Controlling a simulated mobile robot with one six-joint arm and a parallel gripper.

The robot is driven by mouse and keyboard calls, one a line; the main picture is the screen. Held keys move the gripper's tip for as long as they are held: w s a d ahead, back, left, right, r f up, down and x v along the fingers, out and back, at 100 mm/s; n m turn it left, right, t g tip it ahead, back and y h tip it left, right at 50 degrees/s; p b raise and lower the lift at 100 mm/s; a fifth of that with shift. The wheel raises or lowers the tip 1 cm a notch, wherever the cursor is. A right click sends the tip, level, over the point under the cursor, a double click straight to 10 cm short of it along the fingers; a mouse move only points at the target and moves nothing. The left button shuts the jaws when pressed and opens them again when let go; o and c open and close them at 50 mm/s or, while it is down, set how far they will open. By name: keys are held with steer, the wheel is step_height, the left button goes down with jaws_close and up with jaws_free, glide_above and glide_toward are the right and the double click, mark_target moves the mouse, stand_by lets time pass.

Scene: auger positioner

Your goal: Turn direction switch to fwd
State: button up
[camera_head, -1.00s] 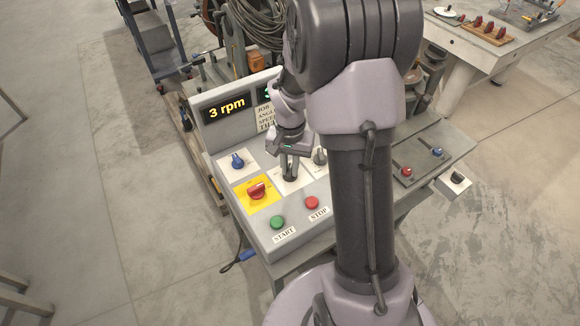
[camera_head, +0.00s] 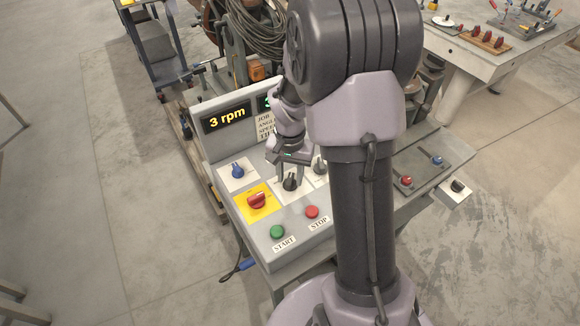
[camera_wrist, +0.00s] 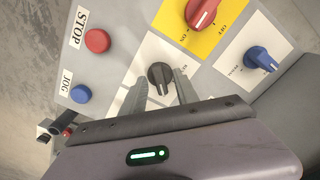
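The black rotary switch (camera_head: 291,183) sits on a white plate in the middle of the sloped control panel (camera_head: 265,235). It also shows in the wrist view (camera_wrist: 160,74), its grip bar pointing down toward my gripper. My gripper (camera_head: 292,178) is over this switch. In the wrist view its two fingers (camera_wrist: 160,86) are spread, one on each side of the knob, with gaps showing. I cannot read the plate's lettering, so I cannot tell whether it is the direction switch.
A red switch (camera_head: 257,200) on a yellow plate is nearby. The green START button (camera_head: 277,232), red STOP button (camera_head: 312,211) and blue JOG button (camera_wrist: 81,93) are on the panel. Another knob (camera_head: 319,166) stands close right of my gripper. The display (camera_head: 226,118) reads 3 rpm.

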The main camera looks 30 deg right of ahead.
mark_target(290, 178)
step_height(290, 178, up, 17)
steer(key=p, duration=0.6)
steer(key=s+a+r+n+t+y+b, duration=0.1)
steer(key=s+a+r+n+t+b, duration=0.1)
steer(key=s+a, duration=0.6)
steer(key=s+a+r+n+t+y+b, duration=0.1)
steer(key=s+a+r+n+t+b, duration=0.1)
steer(key=s+a, duration=0.6)
steer(key=s+t+b, duration=0.1)
steer(key=b, duration=0.1)
steer(key=shift+s+a+r+t+b, duration=0.2)
steer(key=shift+r+t+b, duration=0.05)
steer(key=shift+t+b, duration=0.15)
